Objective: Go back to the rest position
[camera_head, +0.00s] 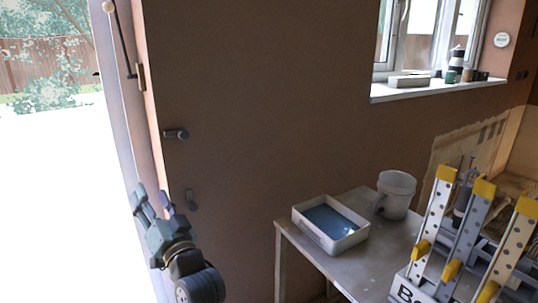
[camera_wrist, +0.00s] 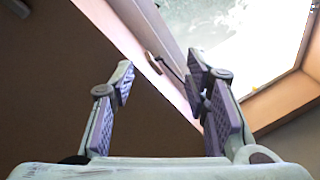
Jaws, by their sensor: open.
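My gripper (camera_head: 152,196) is at the lower left in the head view, raised in front of the brown wall or door surface and beside the bright opening. Its two fingers point up and are spread apart. In the wrist view my gripper (camera_wrist: 160,72) shows both fingers wide apart with nothing between them. It touches nothing that I can see.
A grey lever handle (camera_head: 176,133) and a lower fitting (camera_head: 191,200) are close to my gripper. A metal table (camera_head: 336,261) at right holds a white tray (camera_head: 345,240) and a bucket (camera_head: 396,194). Yellow-tipped stands (camera_head: 472,220) are at far right.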

